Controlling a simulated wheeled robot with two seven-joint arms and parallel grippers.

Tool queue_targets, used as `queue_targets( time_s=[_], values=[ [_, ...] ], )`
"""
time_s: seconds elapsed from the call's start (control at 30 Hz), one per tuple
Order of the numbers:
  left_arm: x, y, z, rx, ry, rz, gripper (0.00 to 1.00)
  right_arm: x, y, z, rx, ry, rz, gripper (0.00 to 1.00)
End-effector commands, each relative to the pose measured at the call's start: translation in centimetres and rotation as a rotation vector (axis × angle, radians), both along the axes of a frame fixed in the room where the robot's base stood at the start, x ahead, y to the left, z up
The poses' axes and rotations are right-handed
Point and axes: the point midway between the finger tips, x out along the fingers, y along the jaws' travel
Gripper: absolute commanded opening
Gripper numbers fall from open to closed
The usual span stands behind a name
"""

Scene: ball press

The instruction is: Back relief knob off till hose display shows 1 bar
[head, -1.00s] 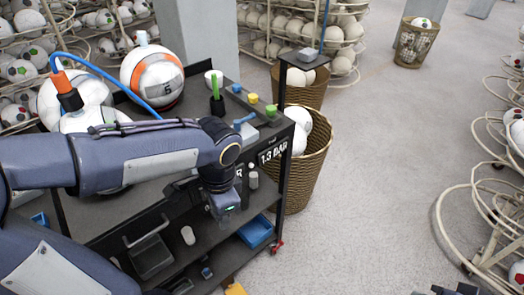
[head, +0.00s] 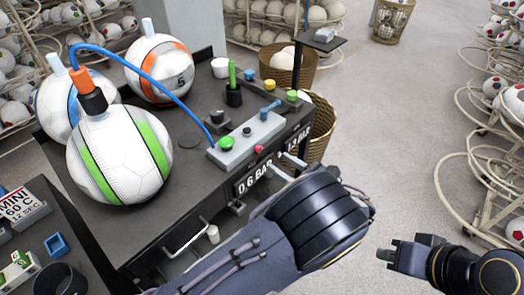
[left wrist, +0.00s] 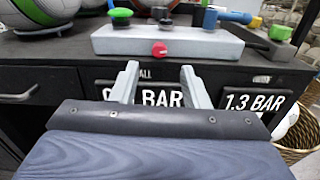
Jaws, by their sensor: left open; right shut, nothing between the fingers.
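A grey valve block (head: 245,140) lies on the dark cart top, with a green knob (head: 227,143), a small red knob (head: 259,149) and a blue handle (head: 270,108). I cannot read which knob is the relief knob. The left panel (head: 252,180) reads 0.6 BAR; the right panel (left wrist: 253,101) reads 1.3 BAR. A partly hidden "ALL" label is above the left panel. My left gripper (head: 288,165) is open before the cart front; in the left wrist view its fingers (left wrist: 160,78) point toward the red knob, apart from it. My right gripper (head: 388,255) is shut and empty, away from the cart.
A blue hose (head: 140,65) runs from an orange fitting on a green-striped ball (head: 120,155) to the block. Other balls, a black holder with a green stick (head: 233,90) and a white cup (head: 220,67) stand on the cart.

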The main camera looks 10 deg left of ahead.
Motion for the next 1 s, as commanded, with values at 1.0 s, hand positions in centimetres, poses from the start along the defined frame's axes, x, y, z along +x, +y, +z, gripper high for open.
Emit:
queue_targets(
  time_s=[1.0],
  values=[
    [3.8,5.4,0.0,-0.005,0.001,0.003,0.09,0.0,0.0,1.8,0.0,0.0,0.0,0.0]
  ],
)
